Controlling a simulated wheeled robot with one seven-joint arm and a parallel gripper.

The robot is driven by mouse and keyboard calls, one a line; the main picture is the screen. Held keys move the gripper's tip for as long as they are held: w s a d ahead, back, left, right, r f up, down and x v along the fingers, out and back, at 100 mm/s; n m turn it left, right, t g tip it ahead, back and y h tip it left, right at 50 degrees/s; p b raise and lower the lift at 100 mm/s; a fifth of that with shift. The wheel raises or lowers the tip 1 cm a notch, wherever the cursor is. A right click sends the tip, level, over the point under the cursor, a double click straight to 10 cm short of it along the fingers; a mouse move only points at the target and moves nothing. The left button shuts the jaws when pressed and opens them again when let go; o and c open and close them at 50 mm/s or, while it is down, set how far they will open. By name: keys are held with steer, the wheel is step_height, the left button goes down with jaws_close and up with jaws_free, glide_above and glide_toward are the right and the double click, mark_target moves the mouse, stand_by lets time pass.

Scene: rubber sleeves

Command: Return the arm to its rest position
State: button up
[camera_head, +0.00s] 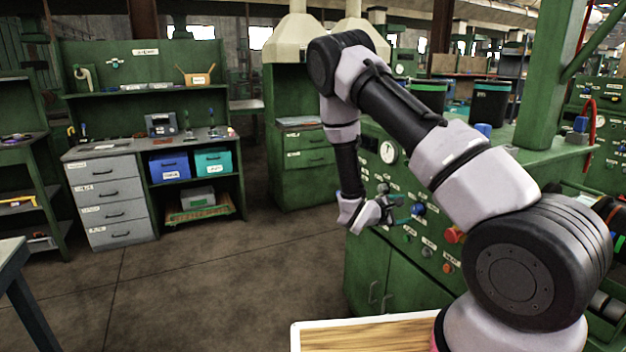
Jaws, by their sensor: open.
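My arm rises from the lower right, bends at a high elbow and hangs down in the middle of the view. My gripper (396,208) is at its end, in front of the green control cabinet (372,262). The gripper points right, toward the cabinet's panel of knobs and buttons. Its fingers look small and dark, and they are apart. I see nothing held between them. Whether the fingertips touch the panel cannot be told.
A wood-topped surface with a white rim (372,322) is at the bottom. A workbench with grey drawers (108,200) stands at the left back. A green drawer cabinet (300,165) stands behind the arm. Black bins (489,103) stand on the control cabinet. The floor (230,275) at left is clear.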

steer(key=s+d+r+m+g+y, duration=0.15)
steer(key=s+r+m+g, duration=0.25)
steer(key=s+r+m, duration=0.4)
steer(key=s+d+r+m+g+y, duration=0.15)
steer(key=s+r+m+g, duration=0.35)
steer(key=r, duration=0.6)
steer(key=s+a+r+m+t+y, duration=0.5)
steer(key=s+a+r+t+y, duration=0.2)
steer(key=s+a+r+y, duration=0.4)
steer(key=s+a+r, duration=0.3)
steer(key=s+r, duration=0.2)
steer(key=r, duration=0.1)
steer(key=shift+s+r+t, duration=0.2)
steer(key=shift+r+t, duration=0.1)
steer(key=shift+t, duration=0.1)
steer(key=shift+c, duration=0.3)
